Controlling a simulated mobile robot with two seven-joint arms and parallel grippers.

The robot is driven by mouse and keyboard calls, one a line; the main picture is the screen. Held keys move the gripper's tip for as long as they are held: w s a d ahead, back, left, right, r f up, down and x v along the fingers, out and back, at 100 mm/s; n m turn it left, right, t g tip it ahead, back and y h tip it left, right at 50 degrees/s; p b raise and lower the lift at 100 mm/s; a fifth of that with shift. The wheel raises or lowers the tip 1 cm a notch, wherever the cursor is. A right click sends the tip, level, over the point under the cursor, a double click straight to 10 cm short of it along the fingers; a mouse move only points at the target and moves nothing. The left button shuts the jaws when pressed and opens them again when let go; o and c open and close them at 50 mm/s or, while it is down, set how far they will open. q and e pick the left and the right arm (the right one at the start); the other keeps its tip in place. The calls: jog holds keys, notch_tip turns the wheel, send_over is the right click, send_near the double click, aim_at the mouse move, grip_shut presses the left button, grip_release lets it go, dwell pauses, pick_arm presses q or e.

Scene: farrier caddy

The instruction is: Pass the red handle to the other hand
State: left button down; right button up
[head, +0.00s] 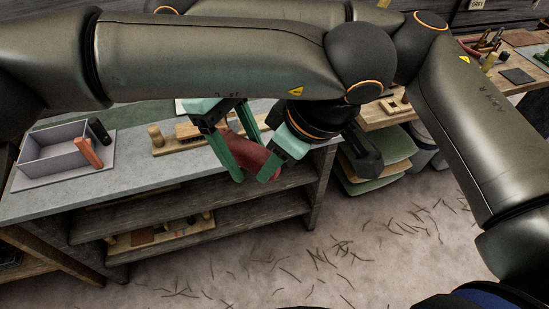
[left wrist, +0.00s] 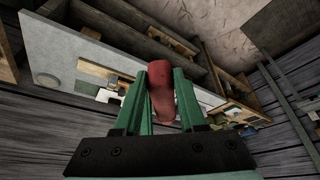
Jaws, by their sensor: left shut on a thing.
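The red handle (head: 258,158) is held in the air in front of the bench edge in the head view. In the left wrist view the handle (left wrist: 161,92) lies between the green fingers of my left gripper (left wrist: 160,82), which is shut on it; its rounded end sticks out past the fingertips. My right gripper (head: 247,157) has its green fingers spread wide, one on each side of the handle in the head view. Both grippers overlap there, so I cannot tell whether the right fingers touch the handle. The arms hide part of both wrists.
A grey bench (head: 120,180) with lower shelves stands below. Green pads (head: 380,180) are stacked to the right. The floor in front is open.

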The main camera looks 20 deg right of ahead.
jog(key=shift+o, duration=0.5)
